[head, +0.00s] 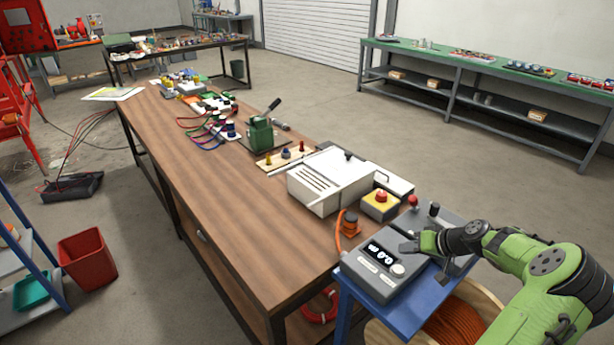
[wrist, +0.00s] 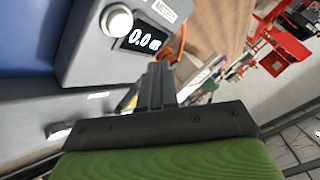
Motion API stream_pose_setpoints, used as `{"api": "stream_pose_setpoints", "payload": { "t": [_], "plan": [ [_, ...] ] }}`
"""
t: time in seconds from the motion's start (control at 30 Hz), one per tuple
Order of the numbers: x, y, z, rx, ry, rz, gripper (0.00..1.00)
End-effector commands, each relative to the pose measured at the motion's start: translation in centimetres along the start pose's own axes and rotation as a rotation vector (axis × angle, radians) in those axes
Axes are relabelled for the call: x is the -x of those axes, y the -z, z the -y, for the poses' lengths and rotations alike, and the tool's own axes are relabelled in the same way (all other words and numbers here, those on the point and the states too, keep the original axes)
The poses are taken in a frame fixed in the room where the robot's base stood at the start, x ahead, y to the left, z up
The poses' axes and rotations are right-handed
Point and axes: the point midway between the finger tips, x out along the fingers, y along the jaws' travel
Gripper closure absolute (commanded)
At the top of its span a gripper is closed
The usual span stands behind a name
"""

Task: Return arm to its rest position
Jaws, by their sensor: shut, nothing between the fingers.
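My gripper (head: 409,247) is at the right of the head view, at the end of my green arm. The grey metering console (head: 378,268) has a lit display and a pale round knob. In the wrist view the console (wrist: 88,50) shows a reading of 0.0. I cannot tell whether the fingers touch the console.
A blue stand (head: 345,310) carries the console. A yellow box with a red button (head: 381,204) and a white slotted housing (head: 325,180) stand just beyond. A cable reel (head: 465,318) sits below my arm. The wooden bench (head: 225,215) has clear space on its left side.

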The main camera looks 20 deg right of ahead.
Motion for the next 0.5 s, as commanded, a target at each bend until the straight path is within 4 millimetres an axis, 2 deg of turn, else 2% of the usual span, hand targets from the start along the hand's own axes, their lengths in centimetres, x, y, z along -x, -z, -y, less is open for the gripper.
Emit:
{"api": "stream_pose_setpoints", "payload": {
  "t": [0.1, 0.17, 0.27, 0.33, 0.5],
  "plan": [
    [-0.1, 0.0, 0.4, 0.007, -0.002, 0.008, 1.00],
    [-0.2, 0.1, 2.0, 0.035, -0.011, 0.044, 1.00],
    [-0.6, -0.3, 7.7, 0.127, -0.061, 0.170, 1.00],
    [-0.1, -1.2, 12.5, 0.202, -0.124, 0.266, 1.00],
    [3.4, -4.7, 22.7, 0.347, -0.290, 0.385, 1.00]
  ]
}}
